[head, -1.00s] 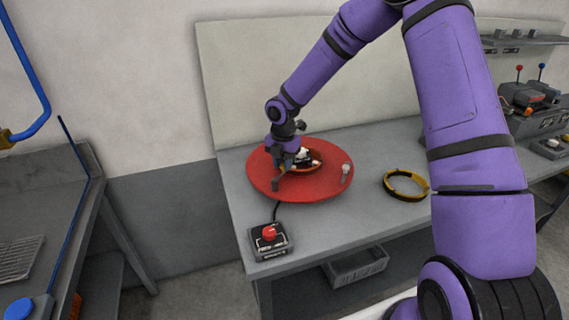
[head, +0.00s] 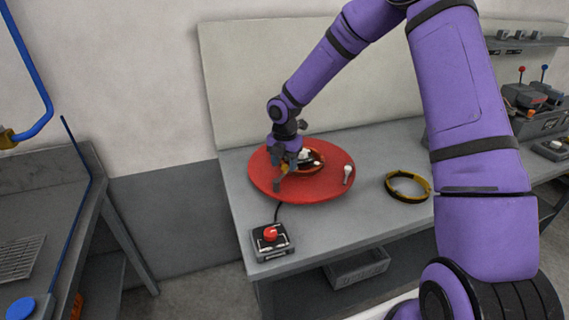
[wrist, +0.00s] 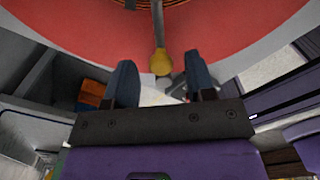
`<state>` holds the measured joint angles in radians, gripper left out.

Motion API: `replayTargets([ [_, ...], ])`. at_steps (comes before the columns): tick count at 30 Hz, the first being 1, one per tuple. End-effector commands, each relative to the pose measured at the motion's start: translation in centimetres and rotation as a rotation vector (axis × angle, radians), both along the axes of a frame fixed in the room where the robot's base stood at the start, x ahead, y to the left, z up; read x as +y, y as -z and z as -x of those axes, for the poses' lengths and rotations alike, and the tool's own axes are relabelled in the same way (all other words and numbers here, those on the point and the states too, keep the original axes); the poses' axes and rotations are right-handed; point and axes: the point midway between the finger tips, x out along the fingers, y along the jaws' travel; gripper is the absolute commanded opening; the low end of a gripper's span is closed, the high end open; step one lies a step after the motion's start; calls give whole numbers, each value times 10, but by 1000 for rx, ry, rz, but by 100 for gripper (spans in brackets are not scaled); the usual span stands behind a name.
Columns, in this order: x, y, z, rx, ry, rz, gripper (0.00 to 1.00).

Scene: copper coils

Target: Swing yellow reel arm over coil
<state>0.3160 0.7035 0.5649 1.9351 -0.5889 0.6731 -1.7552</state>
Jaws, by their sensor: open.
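A red round reel plate (head: 318,192) lies on the grey workbench in the head view, with a copper coil (wrist: 170,2) at its middle, mostly out of frame in the wrist view. A thin reel arm (wrist: 158,25) runs out from the coil over the red plate and ends in a yellow knob (wrist: 160,62). My gripper (head: 283,186) is over the left front part of the plate. In the wrist view my gripper (wrist: 161,62) is open, and the yellow knob shows between its two fingertips; I cannot tell whether they touch it.
A control box with a red button (head: 271,236) stands at the bench's front left. A black and yellow ring (head: 408,186) lies right of the plate. A pale peg (head: 347,174) stands on the plate's right side. A grey bin (head: 358,268) is under the bench.

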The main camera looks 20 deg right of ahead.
Motion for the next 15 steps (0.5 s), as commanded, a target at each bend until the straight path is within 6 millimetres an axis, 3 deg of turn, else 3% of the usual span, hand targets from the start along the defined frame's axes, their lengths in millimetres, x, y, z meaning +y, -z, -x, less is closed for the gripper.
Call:
replayTargets([
  [15,0,-86,-1,-4,1,0,50],
])
